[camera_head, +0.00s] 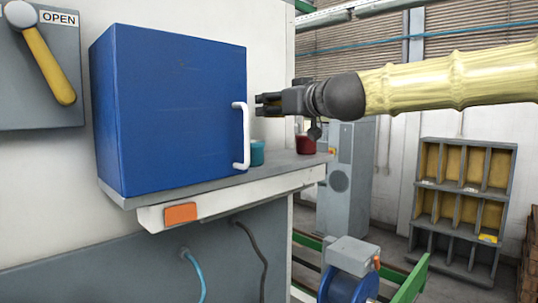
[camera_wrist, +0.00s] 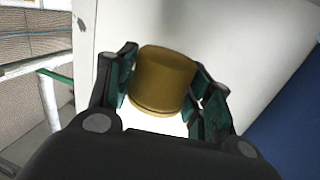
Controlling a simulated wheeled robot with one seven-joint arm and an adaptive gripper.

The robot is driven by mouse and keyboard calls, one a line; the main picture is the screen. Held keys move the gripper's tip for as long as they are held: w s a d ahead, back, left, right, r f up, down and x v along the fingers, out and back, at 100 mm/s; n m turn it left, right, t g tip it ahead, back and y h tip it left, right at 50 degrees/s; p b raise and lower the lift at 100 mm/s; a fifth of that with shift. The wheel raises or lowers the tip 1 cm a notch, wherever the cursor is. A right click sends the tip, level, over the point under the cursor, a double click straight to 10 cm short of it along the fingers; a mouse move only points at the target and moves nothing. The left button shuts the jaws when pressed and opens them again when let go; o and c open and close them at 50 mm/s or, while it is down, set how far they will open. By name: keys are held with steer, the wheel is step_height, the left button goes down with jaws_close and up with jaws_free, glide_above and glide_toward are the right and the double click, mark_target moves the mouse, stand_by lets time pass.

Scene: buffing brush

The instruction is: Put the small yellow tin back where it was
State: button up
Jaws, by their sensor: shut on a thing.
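The small yellow tin (camera_wrist: 163,78) shows in the wrist view as a short, dull gold cylinder between my two fingers. My gripper (camera_wrist: 164,84) is shut on it, with one finger on each side. In the head view my gripper (camera_head: 264,104) reaches in from the right, its fingertips pointing left just beside the blue cabinet's white handle (camera_head: 242,136). It appears above the grey shelf (camera_head: 288,164). The tin cannot be made out in the head view.
The blue cabinet (camera_head: 175,105) stands on the shelf's left part, its door shut. A teal container (camera_head: 257,153) and a dark red container (camera_head: 306,145) stand on the shelf below my gripper. A grey rack with yellow compartments (camera_head: 466,195) stands far right.

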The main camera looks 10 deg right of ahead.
mark_target(274, 157)
steer(key=f, duration=0.1)
steer(key=s+f+b, duration=0.1)
steer(key=s+f, duration=0.1)
steer(key=f, duration=0.1)
steer(key=shift+a, duration=0.2)
steer(key=shift+w+f, duration=0.75)
steer(key=shift+w, duration=0.15)
steer(key=shift+d+f, duration=0.1)
steer(key=shift+f, duration=0.1)
steer(key=shift+s+f+p, duration=0.2)
steer(key=shift+f, duration=0.5)
steer(key=shift+s+f+p, duration=0.15)
steer(key=shift+s+f, duration=0.05)
steer(key=shift+f, duration=0.5)
steer(key=shift+w+f, duration=0.2)
steer(key=shift+f, duration=0.05)
steer(key=shift+s+r, duration=0.1)
steer(key=shift+s, duration=0.25)
steer(key=shift+w+f, duration=0.1)
steer(key=shift+f, duration=0.1)
steer(key=o, duration=1.1)
steer(key=shift+w, duration=0.1)
steer(key=shift+c, duration=0.2)
